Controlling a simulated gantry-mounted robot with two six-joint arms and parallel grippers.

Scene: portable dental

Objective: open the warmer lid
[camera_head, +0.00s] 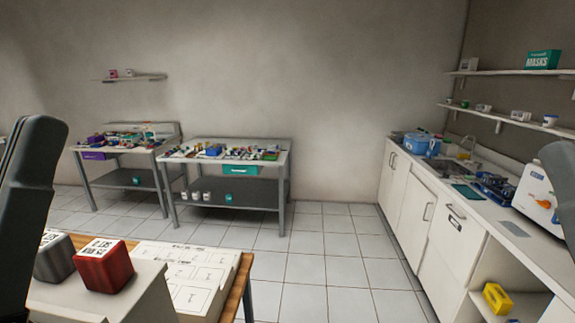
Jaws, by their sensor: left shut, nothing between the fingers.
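No warmer lid can be made out for certain. A white appliance (536,197) with a blue label and an orange knob stands on the counter at the right edge, partly behind my dark grey right arm (561,175); I cannot tell if it is the warmer. My left gripper is shut and empty; its arm (30,180) comes in at the left edge, and its fingertips cannot be made out. My right gripper is outside the view.
A red labelled block (104,266) and a grey block (53,258) sit on a white box at lower left, beside a white printed sheet (190,272). Two cluttered tables stand at the back. The tiled floor (320,250) is clear. A white counter (410,200) runs along the right.

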